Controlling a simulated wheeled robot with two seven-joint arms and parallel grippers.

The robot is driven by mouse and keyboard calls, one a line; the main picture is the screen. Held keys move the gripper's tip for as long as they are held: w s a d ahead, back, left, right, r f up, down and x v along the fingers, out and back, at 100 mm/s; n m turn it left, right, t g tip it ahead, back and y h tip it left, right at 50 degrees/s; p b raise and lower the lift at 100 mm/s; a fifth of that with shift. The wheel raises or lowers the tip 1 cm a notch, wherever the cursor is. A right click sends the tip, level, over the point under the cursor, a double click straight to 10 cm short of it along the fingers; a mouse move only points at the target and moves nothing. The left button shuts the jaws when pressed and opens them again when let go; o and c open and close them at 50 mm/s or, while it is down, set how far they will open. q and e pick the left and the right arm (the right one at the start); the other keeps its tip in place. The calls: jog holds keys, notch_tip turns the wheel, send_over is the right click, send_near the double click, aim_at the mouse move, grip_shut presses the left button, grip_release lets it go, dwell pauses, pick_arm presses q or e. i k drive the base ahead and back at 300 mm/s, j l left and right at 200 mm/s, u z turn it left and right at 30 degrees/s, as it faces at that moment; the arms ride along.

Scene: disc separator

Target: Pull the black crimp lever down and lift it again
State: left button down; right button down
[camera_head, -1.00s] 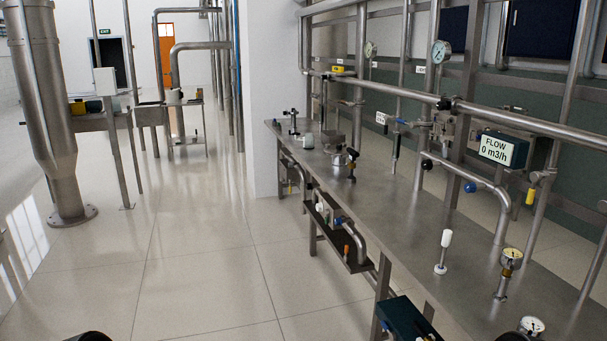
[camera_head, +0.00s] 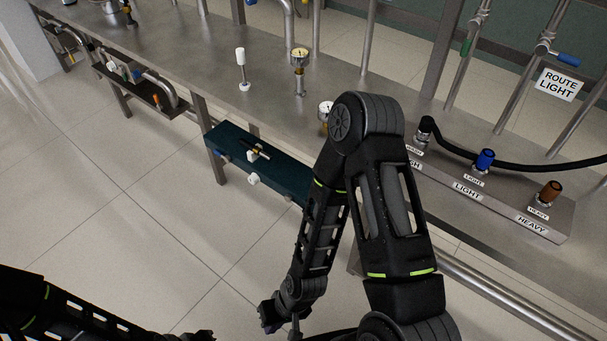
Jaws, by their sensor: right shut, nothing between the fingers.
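I cannot make out for certain which part is the black crimp lever. My right arm rises over the bench front and bends down at the elbow. My right gripper (camera_head: 270,316) hangs low in front of the bench, shut and empty, well apart from the bench fittings. My left arm lies along the lower left edge; its gripper end (camera_head: 203,336) is dark and mostly cut off.
The steel bench (camera_head: 195,50) carries a white-topped lever (camera_head: 241,68) and a gauge (camera_head: 299,62). A dark teal box (camera_head: 232,140) juts out from its front. A black hose (camera_head: 540,165) runs above the labelled port block (camera_head: 500,205). The tiled floor at left is clear.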

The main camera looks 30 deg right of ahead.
aim_at(288, 199)
jog(key=z, duration=0.95)
jog(key=k+u, duration=0.15)
jog(key=u, duration=0.25)
jog(key=k+u, duration=0.2)
jog(key=u, duration=0.2)
jog(key=k+j+u, duration=0.15)
jog(key=u, duration=0.3)
